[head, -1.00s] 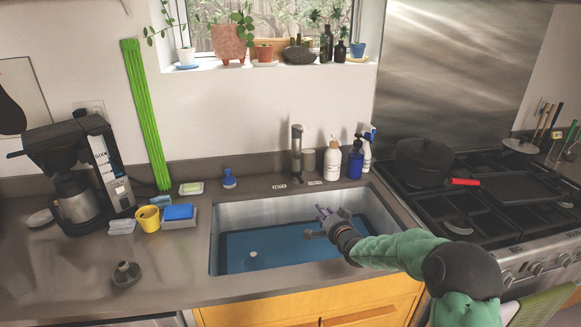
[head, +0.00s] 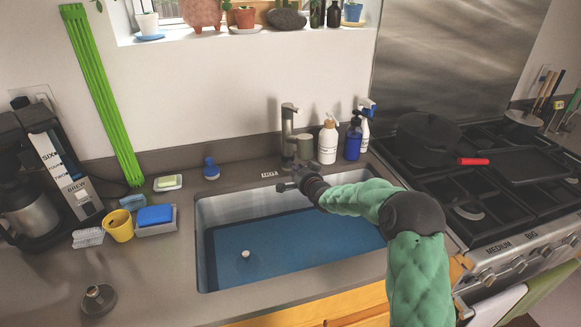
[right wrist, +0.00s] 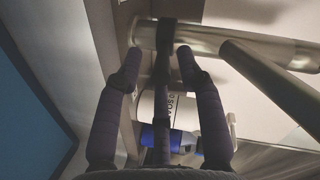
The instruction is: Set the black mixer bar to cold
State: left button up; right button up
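The grey metal faucet (head: 288,125) stands behind the sink. My right gripper (head: 284,187) is low in front of its base. In the right wrist view, the fingers of my right gripper (right wrist: 158,52) are spread apart, with tips close to the faucet's metal tube (right wrist: 225,42). In the head view the bar is not clearly distinguishable from my gripper. A small label (head: 269,174) lies left of the faucet base. My left gripper is out of view.
A white bottle (head: 328,143) and blue spray bottles (head: 353,140) stand close right of the faucet. The sink basin (head: 290,240) below is open. A soap dish (head: 168,183) and blue brush (head: 211,168) are to the left. The stove (head: 490,190) is at the right.

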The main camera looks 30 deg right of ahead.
jog(key=shift+b+x, duration=0.55)
jog(key=shift+x, duration=1.95)
jog(key=shift+r, duration=0.1)
grip_shut()
